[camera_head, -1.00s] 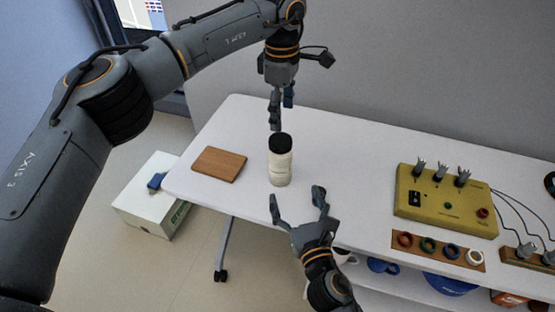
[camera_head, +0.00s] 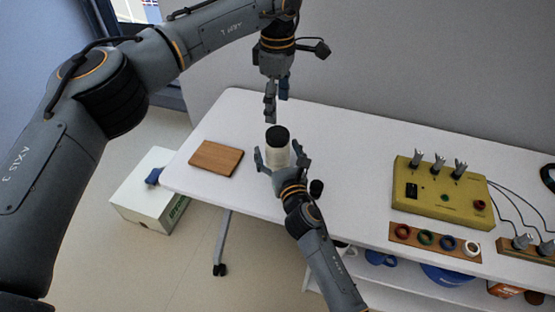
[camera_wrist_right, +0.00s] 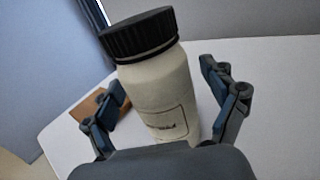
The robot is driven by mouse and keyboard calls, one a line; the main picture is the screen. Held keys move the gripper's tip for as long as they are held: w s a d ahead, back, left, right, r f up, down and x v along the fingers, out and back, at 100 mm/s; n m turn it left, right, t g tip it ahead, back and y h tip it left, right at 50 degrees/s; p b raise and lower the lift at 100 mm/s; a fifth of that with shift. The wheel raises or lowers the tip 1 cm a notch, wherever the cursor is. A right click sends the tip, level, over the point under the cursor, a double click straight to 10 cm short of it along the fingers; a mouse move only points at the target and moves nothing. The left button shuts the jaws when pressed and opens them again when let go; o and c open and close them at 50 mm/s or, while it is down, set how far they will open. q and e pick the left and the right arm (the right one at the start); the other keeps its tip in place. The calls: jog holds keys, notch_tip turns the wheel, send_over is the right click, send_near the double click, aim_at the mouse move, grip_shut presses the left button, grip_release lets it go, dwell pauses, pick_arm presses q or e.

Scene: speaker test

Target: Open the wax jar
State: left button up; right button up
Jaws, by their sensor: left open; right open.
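The wax jar (camera_head: 277,150) is a cream cylinder with a black ribbed lid (camera_head: 278,133), standing upright on the white table. It also shows in the right wrist view (camera_wrist_right: 165,85), with the lid (camera_wrist_right: 139,35) on top and a small label on its front. My right gripper (camera_head: 281,157) is open, with its fingers on either side of the jar body. In the right wrist view a gap shows between the jar and the right-hand finger. My left gripper (camera_head: 276,108) is open and points down above and slightly behind the lid, apart from it.
A brown wooden board (camera_head: 216,158) lies left of the jar. A yellow device box (camera_head: 440,193) stands at the right, with a wooden strip of coloured rings (camera_head: 434,241) in front. A white box (camera_head: 150,199) is on the floor at left.

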aim_at(278, 133)
grip_shut()
pick_arm(q)
jog(key=m, duration=0.5)
jog(key=shift+m, duration=0.3)
jog(key=m, duration=1.2)
jog(key=shift+f, duration=4)
